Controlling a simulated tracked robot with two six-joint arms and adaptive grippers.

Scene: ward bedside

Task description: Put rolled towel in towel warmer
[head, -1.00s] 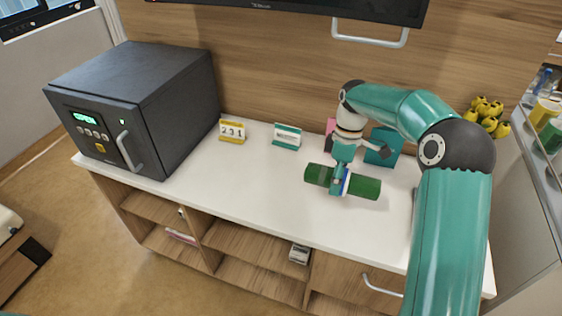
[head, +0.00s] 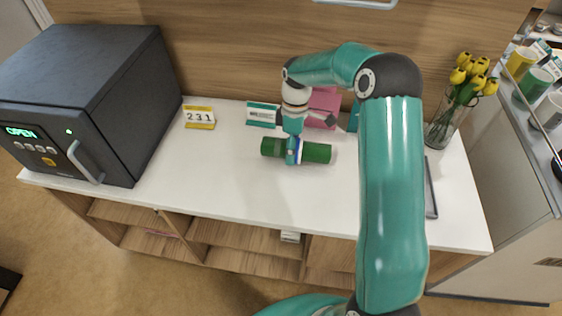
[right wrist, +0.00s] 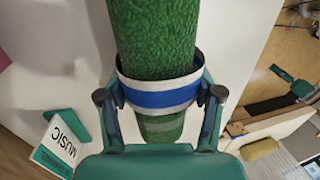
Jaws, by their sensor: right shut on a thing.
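The rolled towel (head: 317,153) is green with a blue and white band, lying roughly sideways over the white counter. My right gripper (head: 293,150) is shut on it around the band; the right wrist view shows the fingers on both sides of the banded towel (right wrist: 153,40). I cannot tell how far the towel is above the counter. The towel warmer (head: 95,85) is a dark box at the left end of the counter. Its display reads OPEN, and its front with the grey handle looks closed. My left gripper is not in view.
A yellow 231 calendar (head: 199,118) and a teal-white sign (head: 262,114) stand along the back of the counter (head: 225,180). A pink item (head: 322,108) is behind the gripper. A vase of yellow tulips (head: 460,98) stands at the right. The counter between warmer and towel is clear.

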